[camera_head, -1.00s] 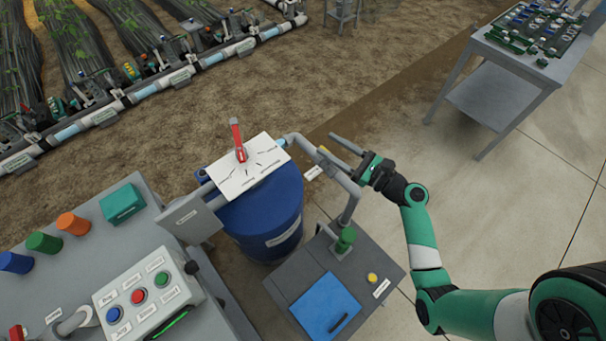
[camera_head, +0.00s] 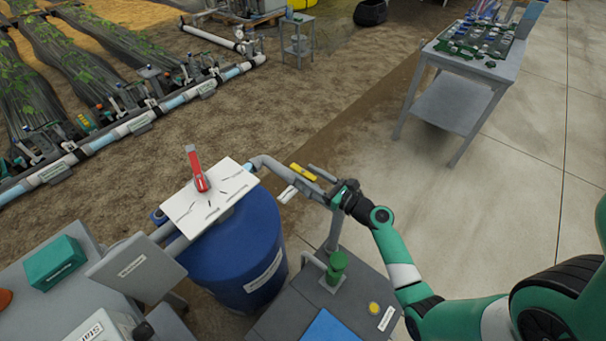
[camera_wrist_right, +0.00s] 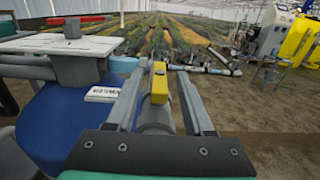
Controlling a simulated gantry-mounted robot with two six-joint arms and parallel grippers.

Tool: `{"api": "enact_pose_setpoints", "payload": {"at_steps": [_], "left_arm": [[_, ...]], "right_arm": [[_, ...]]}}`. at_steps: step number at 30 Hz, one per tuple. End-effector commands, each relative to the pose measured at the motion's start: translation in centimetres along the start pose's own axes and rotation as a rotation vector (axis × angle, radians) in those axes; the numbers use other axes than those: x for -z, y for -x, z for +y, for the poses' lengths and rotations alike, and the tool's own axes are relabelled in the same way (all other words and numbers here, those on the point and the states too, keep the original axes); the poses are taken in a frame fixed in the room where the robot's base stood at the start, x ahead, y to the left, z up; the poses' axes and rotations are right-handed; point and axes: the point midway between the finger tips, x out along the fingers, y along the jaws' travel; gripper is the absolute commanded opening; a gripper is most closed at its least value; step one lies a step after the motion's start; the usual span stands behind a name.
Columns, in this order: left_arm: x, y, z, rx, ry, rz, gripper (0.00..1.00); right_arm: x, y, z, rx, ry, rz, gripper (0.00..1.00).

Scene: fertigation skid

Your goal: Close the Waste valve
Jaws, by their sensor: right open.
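A yellow valve handle (camera_head: 303,172) sits on the grey pipe beside the blue barrel and points roughly along the pipe. A small white label (camera_head: 287,194) hangs beside it; its print is too small to read. My right gripper (camera_head: 306,178) is open at the handle, with its fingers reaching along the pipe. In the right wrist view the handle (camera_wrist_right: 159,84) stands between the two open fingers, with gaps on both sides. The label (camera_wrist_right: 103,94) shows left of the left finger there. Whether a finger touches the pipe I cannot tell. My left gripper is not in view.
A green fitting (camera_head: 336,267) stands on the grey cabinet below my gripper. A grey table (camera_head: 452,102) stands back right. The floor to the right is open.

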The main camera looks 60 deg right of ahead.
Motion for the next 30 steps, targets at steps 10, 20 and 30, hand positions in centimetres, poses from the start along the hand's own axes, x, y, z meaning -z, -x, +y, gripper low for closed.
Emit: {"api": "enact_pose_setpoints", "payload": {"at_steps": [10,20,30], "left_arm": [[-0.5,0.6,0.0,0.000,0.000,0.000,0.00],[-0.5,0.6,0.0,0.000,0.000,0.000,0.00],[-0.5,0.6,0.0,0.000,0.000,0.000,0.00]], "right_arm": [[0.0,-2.8,0.0,0.001,0.000,0.001,0.53],[0.0,-2.8,0.0,0.000,0.000,0.001,0.18],[0.0,-2.7,0.0,0.000,0.000,0.001,0.00]]}}
